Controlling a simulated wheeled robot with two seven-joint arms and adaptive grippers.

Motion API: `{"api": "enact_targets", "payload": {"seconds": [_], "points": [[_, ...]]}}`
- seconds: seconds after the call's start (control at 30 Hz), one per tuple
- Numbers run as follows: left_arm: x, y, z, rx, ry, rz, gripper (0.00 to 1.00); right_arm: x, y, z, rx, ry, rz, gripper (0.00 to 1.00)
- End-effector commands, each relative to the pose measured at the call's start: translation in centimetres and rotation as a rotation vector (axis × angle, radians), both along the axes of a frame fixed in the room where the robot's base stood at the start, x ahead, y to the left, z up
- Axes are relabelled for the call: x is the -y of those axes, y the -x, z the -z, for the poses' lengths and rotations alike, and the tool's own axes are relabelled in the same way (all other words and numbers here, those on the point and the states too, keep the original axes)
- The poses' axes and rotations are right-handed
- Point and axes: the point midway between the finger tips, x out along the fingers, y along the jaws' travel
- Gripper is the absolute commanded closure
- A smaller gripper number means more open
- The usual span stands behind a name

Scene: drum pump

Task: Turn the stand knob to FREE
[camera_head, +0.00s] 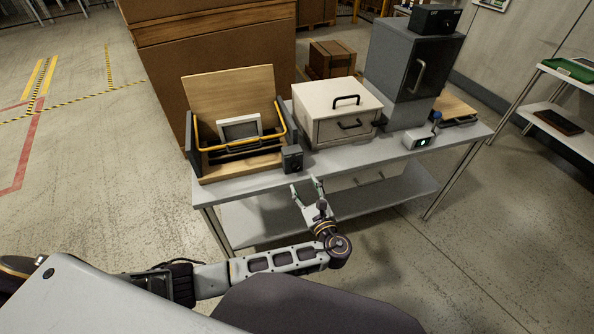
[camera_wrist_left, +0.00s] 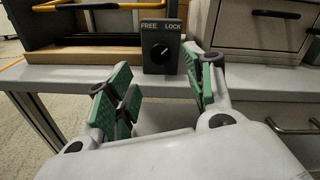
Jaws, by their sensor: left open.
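The stand knob (camera_wrist_left: 160,52) is a round black dial on a small dark box (camera_head: 292,160) at the front edge of the table. The labels above it read FREE on the left and LOCK on the right. Its white mark appears to point up and right, toward LOCK. The wooden stand (camera_head: 235,168) with a yellow bar and a grey-framed panel is beside the box. My left gripper (camera_head: 306,185) is open and empty in front of the knob and below it, apart from it. In the left wrist view its green-padded fingers (camera_wrist_left: 158,72) are spread to either side of the box. My right gripper is out of view.
A lower shelf (camera_head: 270,222) runs beneath. Open floor lies in front.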

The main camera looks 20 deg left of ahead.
Motion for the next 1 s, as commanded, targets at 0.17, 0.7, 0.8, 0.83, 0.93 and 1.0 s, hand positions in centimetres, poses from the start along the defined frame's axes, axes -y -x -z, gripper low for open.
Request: {"api": "enact_targets", "payload": {"seconds": [0.17, 0.7, 0.8, 0.83, 0.93, 1.0], "points": [[-1.4, -2.0, 0.0, 0.000, -0.003, -0.001, 0.47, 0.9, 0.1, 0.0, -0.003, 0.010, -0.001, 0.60], [-4.9, -6.8, 0.0, -0.001, -0.001, 0.000, 0.47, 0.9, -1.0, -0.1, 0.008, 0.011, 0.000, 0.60], [-5.2, -7.1, 0.0, 0.000, -0.001, 0.001, 0.47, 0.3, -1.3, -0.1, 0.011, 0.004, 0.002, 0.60], [-5.2, -7.1, 0.0, -0.001, 0.000, 0.001, 0.47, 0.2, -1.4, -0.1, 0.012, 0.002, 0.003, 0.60], [-5.2, -7.2, 0.0, -0.001, 0.000, 0.000, 0.47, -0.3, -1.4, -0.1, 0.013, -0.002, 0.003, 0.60], [-5.2, -7.2, 0.0, -0.001, 0.000, 0.000, 0.47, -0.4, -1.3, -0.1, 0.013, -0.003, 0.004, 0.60]]}}
